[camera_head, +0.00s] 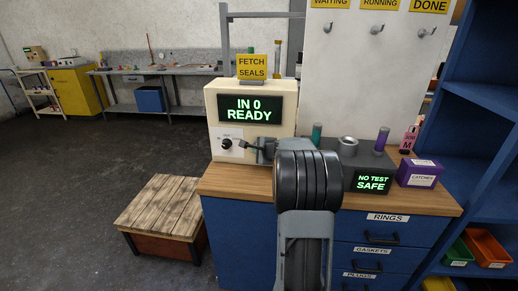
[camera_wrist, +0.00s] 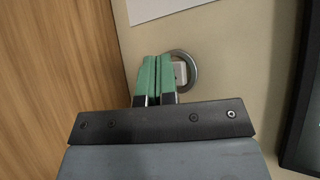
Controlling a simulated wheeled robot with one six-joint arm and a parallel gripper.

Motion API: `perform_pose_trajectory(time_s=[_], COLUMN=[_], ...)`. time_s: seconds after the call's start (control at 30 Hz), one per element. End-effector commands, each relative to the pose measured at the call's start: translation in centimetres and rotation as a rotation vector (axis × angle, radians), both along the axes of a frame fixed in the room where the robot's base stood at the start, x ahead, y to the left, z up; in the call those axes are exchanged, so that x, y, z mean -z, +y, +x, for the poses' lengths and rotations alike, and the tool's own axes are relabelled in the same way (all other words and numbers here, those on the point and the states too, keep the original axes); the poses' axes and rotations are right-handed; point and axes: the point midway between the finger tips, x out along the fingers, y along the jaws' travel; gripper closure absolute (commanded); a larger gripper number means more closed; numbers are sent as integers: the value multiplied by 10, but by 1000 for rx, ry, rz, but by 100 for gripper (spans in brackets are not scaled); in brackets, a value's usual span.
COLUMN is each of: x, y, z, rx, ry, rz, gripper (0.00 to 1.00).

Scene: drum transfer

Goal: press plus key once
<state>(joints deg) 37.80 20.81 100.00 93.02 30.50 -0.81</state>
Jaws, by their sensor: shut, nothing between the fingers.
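A cream machine (camera_head: 265,103) stands on the wooden counter, with a display reading "IN 0 READY" (camera_head: 250,108). In the wrist view, a pale key (camera_wrist: 180,73) sits inside a round grey ring on the machine's cream face. No plus mark on it can be made out. My gripper (camera_head: 245,145) is shut and empty, and points at the lower front of the machine. In the wrist view its green fingertips (camera_wrist: 158,58) lie together over the left part of the ring, hiding part of it. I cannot tell whether they touch the key. In the head view my gripper and arm hide the key.
A black knob (camera_head: 227,144) on a white plate is left of my gripper. A dark unit reading "NO TEST SAFE" (camera_head: 373,183), a teal cylinder (camera_head: 316,134), a purple cylinder (camera_head: 382,139) and a purple box (camera_head: 419,173) stand to the right. A wooden-topped crate (camera_head: 160,205) is at lower left.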

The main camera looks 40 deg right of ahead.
Motion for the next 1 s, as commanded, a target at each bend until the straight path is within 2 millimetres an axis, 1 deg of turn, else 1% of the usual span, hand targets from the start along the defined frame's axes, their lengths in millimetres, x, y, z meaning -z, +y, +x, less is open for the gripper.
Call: perform_pose_trajectory(time_s=[0.13,0.47,0.8,1.0], x=[0,0,1,0], y=[-3,-4,2,3], z=[3,3,-3,-3], rx=[0,1,1,0], ry=[0,0,-1,0], rz=[1,1,-1,1], gripper=[100,100,100,100])
